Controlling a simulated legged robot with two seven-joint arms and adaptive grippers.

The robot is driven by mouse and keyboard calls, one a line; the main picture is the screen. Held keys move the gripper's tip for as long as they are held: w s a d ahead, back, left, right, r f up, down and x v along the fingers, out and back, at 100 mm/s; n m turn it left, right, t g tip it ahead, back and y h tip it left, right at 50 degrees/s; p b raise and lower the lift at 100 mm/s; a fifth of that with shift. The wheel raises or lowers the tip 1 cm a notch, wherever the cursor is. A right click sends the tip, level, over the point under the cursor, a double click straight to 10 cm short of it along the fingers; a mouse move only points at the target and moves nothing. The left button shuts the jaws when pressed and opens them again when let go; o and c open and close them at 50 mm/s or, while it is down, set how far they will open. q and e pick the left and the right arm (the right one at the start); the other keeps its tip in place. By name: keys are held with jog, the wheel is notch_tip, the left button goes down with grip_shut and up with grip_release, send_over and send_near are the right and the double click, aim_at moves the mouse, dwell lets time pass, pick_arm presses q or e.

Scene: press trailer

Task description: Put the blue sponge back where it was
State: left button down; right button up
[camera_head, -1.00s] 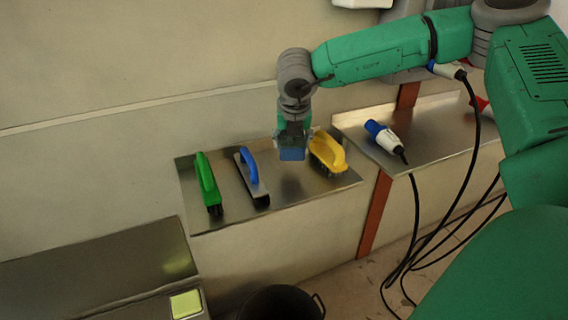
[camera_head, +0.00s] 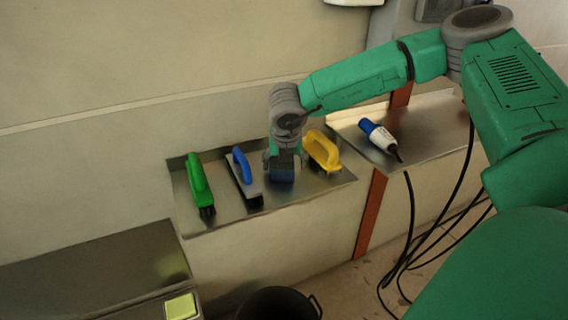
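The blue sponge (camera_head: 282,175) is on the metal shelf (camera_head: 225,219), between the blue-handled tool and the yellow-handled brush. My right gripper (camera_head: 284,165) is right above the sponge, pointing down. Its fingers look spread to either side of the sponge, and its body hides the sponge's upper part. The sponge appears to rest on the shelf, though its underside is hard to make out. My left gripper is not in view.
A green brush (camera_head: 199,184), a blue-handled tool (camera_head: 244,177) and a yellow-handled brush (camera_head: 323,151) stand close by on the shelf. A blue and white plug (camera_head: 379,135) lies on the right shelf. A black bucket (camera_head: 277,303) is below.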

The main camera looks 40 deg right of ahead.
jog(key=shift+a+r, duration=0.1)
jog(key=shift+a, duration=0.15)
jog(key=v, duration=0.2)
jog(key=a+p+v, duration=0.1)
jog(key=v, duration=0.2)
jog(key=shift+w+r, duration=0.1)
jog(key=shift+r, duration=0.15)
jog(key=v, duration=0.6)
jog(key=shift+d+r+p, duration=0.1)
jog(key=shift+d+p, duration=0.25)
jog(key=shift+d, duration=0.05)
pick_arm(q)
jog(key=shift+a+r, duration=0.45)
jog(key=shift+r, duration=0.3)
pick_arm(e)
jog(key=shift+s+a+r, duration=0.2)
jog(key=shift+a+r, duration=0.05)
jog(key=shift+a, duration=0.2)
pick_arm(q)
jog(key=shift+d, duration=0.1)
pick_arm(e)
jog(key=shift+d+f, duration=0.1)
jog(key=shift+d, duration=0.1)
